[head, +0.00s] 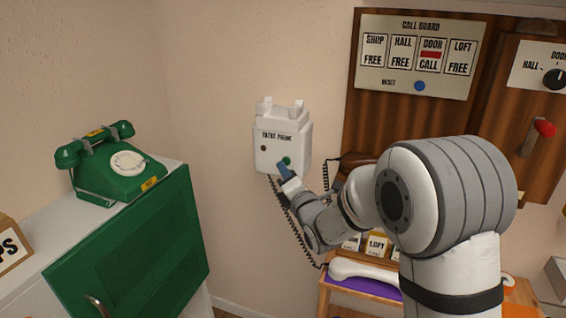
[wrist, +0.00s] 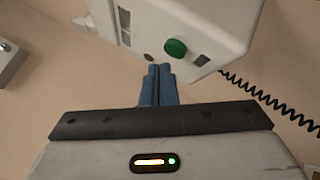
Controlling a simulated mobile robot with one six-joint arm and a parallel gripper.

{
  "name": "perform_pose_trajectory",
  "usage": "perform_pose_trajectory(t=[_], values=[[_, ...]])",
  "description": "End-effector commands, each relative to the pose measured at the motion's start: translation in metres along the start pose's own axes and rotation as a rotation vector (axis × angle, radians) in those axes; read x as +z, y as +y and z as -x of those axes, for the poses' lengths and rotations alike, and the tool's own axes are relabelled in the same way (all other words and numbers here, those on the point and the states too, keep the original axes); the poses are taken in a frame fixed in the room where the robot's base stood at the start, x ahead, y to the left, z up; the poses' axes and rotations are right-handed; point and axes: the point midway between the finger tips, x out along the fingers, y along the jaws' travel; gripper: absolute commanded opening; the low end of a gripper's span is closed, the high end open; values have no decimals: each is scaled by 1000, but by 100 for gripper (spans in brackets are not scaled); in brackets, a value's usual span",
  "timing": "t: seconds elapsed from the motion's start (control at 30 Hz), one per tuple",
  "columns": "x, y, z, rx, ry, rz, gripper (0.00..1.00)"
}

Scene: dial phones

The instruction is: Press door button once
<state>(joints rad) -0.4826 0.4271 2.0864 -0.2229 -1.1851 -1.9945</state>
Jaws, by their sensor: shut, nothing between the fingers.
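The white entry phone (head: 283,138) hangs on the wall, its cradle prongs empty on top. Its round green button (head: 287,160) shows low on the front face, and in the wrist view the same green button (wrist: 175,47) stands out clearly. My gripper (head: 282,168) is just in front of the phone's lower face, near the button. In the wrist view my gripper's blue fingers (wrist: 159,72) are shut together and empty, their tips just short of the green button in the picture. I cannot tell whether they touch the phone.
The call board (head: 417,57) shows a red mark under DOOR. A white handset (head: 365,274) lies on a purple pad on the shelf, lower right. A green dial phone (head: 112,165) stands on the cabinet at left. A coiled cord (wrist: 268,98) hangs beside the phone.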

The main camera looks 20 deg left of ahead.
Motion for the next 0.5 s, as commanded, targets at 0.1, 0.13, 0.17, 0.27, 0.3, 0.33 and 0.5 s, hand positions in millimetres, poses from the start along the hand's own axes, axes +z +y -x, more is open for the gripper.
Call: perform_pose_trajectory(t=[0.1,0.13,0.17,0.27,0.3,0.33,0.5], values=[[0,0,0,0,0,0,0],[0,0,0,0,0,0,0],[0,0,0,0,0,0,0],[0,0,0,0,0,0,0],[0,-1,0,0,0,0,0],[0,-1,0,0,-1,0,0],[2,-4,-2,1,-2,0,0]])
